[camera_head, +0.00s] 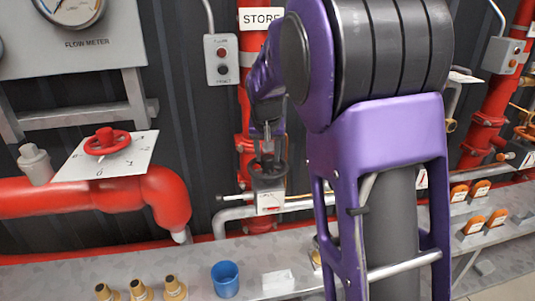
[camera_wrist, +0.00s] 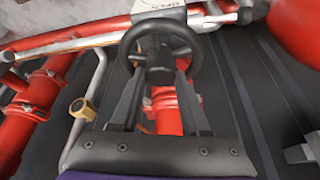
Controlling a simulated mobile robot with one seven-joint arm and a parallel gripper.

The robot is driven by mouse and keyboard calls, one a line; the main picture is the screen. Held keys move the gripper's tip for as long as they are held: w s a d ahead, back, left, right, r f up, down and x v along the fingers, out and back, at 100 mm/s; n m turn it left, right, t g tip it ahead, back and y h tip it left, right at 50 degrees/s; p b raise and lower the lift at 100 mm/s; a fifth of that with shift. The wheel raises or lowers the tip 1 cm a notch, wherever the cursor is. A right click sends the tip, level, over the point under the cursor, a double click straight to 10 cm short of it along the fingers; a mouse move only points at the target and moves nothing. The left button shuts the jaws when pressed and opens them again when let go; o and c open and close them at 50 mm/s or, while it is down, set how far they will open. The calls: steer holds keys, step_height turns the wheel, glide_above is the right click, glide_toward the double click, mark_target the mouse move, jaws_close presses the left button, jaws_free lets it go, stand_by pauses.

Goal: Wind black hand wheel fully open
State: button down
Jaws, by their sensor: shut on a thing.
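The black hand wheel (camera_head: 268,181) is in the middle of the head view, in front of a red upright pipe, above a small white plate (camera_head: 270,201). My gripper (camera_head: 267,157) reaches it from above. In the wrist view the black wheel (camera_wrist: 198,48) is at the top centre, with a white lettered plate (camera_wrist: 158,6) behind it. My gripper (camera_wrist: 160,82) has its two dark fingers on the near part of the wheel and is shut on it. The fingertips are partly lost against the dark wheel, so the exact contact is hard to see.
A red hand wheel (camera_head: 107,142) on a marked white plate stands at the left. Brass fittings (camera_head: 139,290) and a blue cup (camera_head: 226,279) stand on the grey ledge below. A grey button box (camera_head: 222,59) hangs above. Red pipes run close on both sides.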

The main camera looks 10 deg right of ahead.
steer(key=n+y, duration=0.1)
steer(key=n, duration=0.1)
steer(key=n+y, duration=0.1)
steer(key=n, duration=0.1)
steer(key=shift+d+n+b, duration=0.2)
steer(key=shift+n+b, duration=0.1)
steer(key=shift+n, duration=0.1)
steer(key=shift+n+y, duration=0.6)
steer(key=shift+n, duration=1)
steer(key=shift+w+d+n+y, duration=0.15)
steer(key=shift+n+y, duration=0.25)
steer(key=shift+n, duration=0.7)
steer(key=n+g+y, duration=0.1)
steer(key=n, duration=0.2)
steer(key=shift+r, duration=0.1)
steer(key=shift+n+g+p, duration=0.55)
steer(key=shift+n+g, duration=0.05)
steer(key=shift+n, duration=0.8)
